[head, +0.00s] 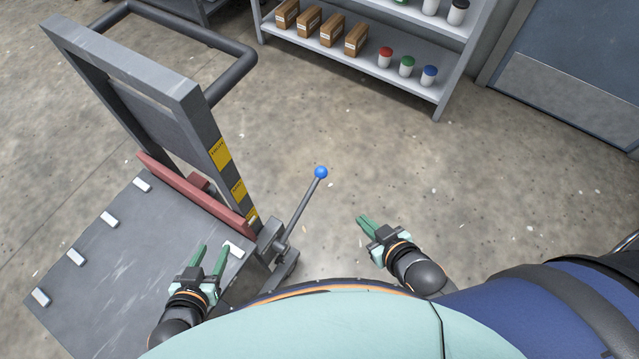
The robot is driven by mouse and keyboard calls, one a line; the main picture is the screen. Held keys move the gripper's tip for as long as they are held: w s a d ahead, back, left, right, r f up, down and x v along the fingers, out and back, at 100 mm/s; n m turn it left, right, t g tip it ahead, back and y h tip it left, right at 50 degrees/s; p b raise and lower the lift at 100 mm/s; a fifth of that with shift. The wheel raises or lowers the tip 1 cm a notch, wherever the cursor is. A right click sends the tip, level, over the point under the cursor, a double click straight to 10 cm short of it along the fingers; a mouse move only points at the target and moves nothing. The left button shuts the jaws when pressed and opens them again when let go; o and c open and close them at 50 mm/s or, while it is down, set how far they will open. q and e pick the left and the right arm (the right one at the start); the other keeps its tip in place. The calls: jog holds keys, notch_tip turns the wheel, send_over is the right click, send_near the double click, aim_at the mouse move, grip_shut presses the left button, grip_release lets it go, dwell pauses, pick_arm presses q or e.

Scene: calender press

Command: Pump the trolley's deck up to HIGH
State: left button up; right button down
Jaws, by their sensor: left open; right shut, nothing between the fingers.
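The trolley's grey deck (95,290) spreads across the lower left, near the foot of its grey mast (135,85). Yellow level labels (219,153) run down the mast; their lettering is too small to read surely. A red crossbar (195,193) sits at the deck's back edge. The pump lever (302,207), with a blue ball knob (321,172), tilts up and right from a pivot beside the mast's foot. My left gripper (213,254) is open and empty over the deck's near right part. My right gripper (364,222) is shut and empty, right of and below the knob, apart from it.
A grey push handle (245,65) loops behind the mast. A shelf rack (400,80) at the back holds brown boxes (332,29) and lidded jars (407,67). A blue-grey door (580,70) is at the upper right. The floor (480,190) right of the lever is clear.

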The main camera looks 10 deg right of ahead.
aim_at(311, 195)
pick_arm(q)
jog(key=w+d+r+m+t+h+b, duration=0.2)
jog(key=w+t+b, duration=0.5)
jog(key=b, duration=1.2)
jog(key=shift+d+r+m+t+h+b, duration=0.15)
jog(key=shift+r+m+t+h+b, duration=0.2)
jog(key=shift+r+m+t+h, duration=0.35)
pick_arm(e)
jog(key=w+a+f+n+t+y, duration=0.3)
jog(key=w+a+f+n+y, duration=0.1)
jog(key=w+f+n, duration=0.6)
jog(key=f+n, duration=0.1)
jog(key=n, duration=0.2)
jog(key=shift+f+t, duration=0.25)
jog(key=shift+t, duration=0.15)
pick_arm(q)
jog(key=shift+r, duration=0.1)
pick_arm(e)
jog(key=shift+w+a, duration=0.1)
jog(key=shift+w, duration=0.15)
